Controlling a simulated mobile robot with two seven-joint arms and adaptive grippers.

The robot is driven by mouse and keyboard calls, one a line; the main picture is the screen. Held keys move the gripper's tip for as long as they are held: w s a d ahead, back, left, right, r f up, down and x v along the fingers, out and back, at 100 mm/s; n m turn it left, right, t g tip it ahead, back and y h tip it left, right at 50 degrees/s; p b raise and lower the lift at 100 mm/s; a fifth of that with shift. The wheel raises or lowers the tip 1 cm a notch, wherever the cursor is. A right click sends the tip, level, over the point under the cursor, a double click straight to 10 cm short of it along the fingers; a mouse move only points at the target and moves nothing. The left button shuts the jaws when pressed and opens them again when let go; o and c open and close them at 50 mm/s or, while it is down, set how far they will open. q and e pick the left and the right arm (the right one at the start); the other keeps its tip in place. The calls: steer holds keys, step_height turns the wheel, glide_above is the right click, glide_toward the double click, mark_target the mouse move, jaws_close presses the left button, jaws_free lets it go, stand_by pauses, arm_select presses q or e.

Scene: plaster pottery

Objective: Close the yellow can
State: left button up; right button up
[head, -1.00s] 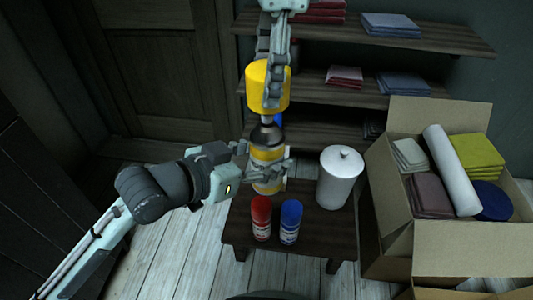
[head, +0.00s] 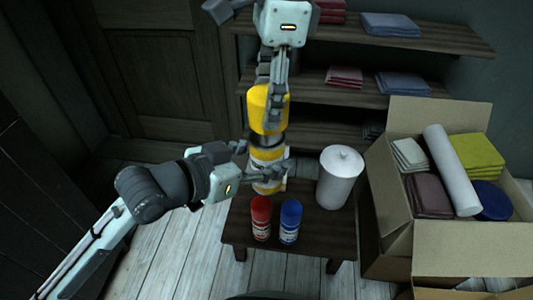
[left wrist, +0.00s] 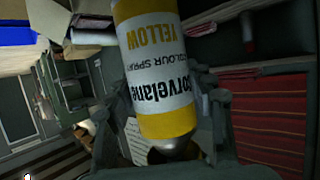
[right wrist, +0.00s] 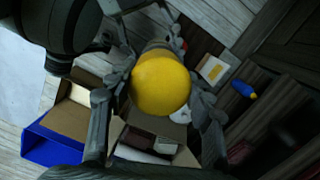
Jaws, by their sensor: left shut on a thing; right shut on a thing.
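The yellow spray can (head: 266,156) has a white label and stands upright in the grip of my left gripper (head: 264,172). In the left wrist view the can (left wrist: 160,70) shows the words "YELLOW" and "COLOUR SPRAY" between the fingers. My right gripper (head: 270,100) comes from above and is shut on the yellow cap (head: 262,108). The cap is directly over the can's dark top, very close to it; whether it touches is hard to tell. In the right wrist view the round cap top (right wrist: 161,84) lies between the fingers.
A red can (head: 261,217) and a blue can (head: 290,221) stand on the low dark table (head: 315,228). A white lidded jar (head: 339,178) stands to their right. A cardboard box (head: 398,238) of cloths is farther right, with shelves (head: 330,93) behind.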

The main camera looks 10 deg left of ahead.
stand_by(0.4)
steer(key=shift+f, duration=0.85)
steer(key=shift+f, duration=0.65)
steer(key=o, duration=0.9)
steer(key=shift+r, duration=0.1)
steer(key=r, duration=0.4)
steer(key=d+r, duration=0.1)
steer(key=r, duration=0.6)
steer(key=shift+w+d+r, duration=0.15)
steer(key=shift+w+r, duration=0.05)
steer(key=shift+r, duration=0.15)
